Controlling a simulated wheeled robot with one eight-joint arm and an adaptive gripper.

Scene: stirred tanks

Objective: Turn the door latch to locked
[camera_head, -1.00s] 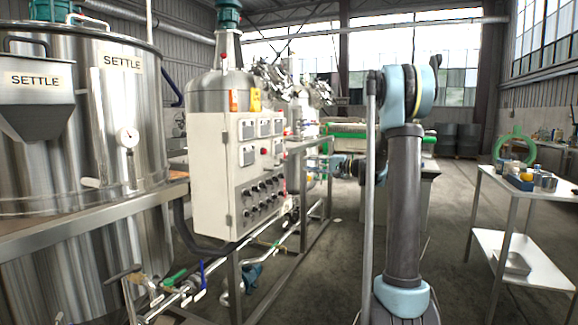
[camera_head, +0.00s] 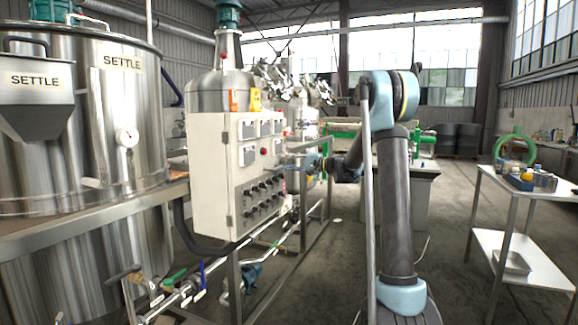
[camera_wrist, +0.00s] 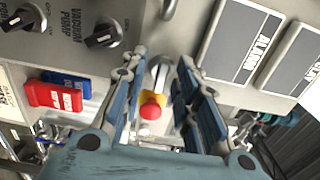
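The grey-white control cabinet (camera_head: 211,165) stands left of centre in the head view, with its panel of dials and knobs facing right. My gripper (camera_head: 283,162) is at that panel's far right side, small in this view. In the wrist view my gripper (camera_wrist: 158,62) is open, its two fingers apart in front of the panel. Between them is a shiny metal piece (camera_wrist: 160,66) that looks like the door latch; its exact turn is unclear. I cannot tell whether the fingers touch it. The latch is not distinguishable in the head view.
A red push button on a yellow plate (camera_wrist: 151,108) shows between the fingers. Black knobs (camera_wrist: 103,36), red tags (camera_wrist: 54,95) and grey alarm windows (camera_wrist: 240,42) are close by. Steel tanks (camera_head: 85,120) stand left, a side table (camera_head: 535,190) right.

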